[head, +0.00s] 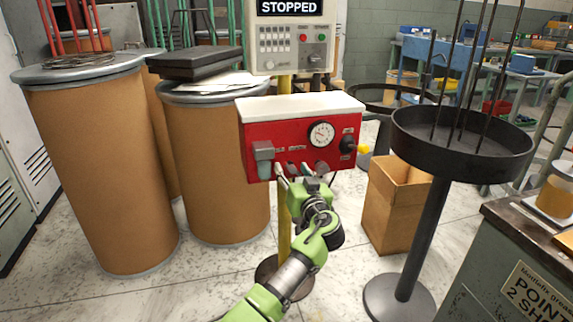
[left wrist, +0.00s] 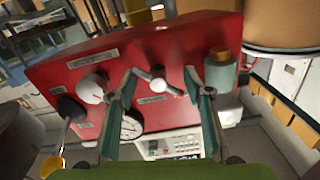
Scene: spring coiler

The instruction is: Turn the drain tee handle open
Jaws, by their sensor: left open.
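The red panel box (head: 262,135) stands on a yellow post, with a round gauge (head: 321,134) on its face. My left gripper (head: 292,173) reaches up to the box's lower edge. It is open, with its fingers spread. In the left wrist view the box appears turned over, and a small pale tee handle (left wrist: 158,84) with a rounded middle sits between my left fingertips (left wrist: 160,78). I cannot tell whether the fingers touch it. In the head view the gripper partly hides this handle. My right gripper is not in view.
A grey filter bowl (left wrist: 220,72) hangs close beside one finger. A pale knob (left wrist: 92,88) and a black knob (left wrist: 70,108) are on the other side. Brown drums (head: 95,165) stand left; a black round stand (head: 470,150) and cardboard box (head: 392,205) stand right.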

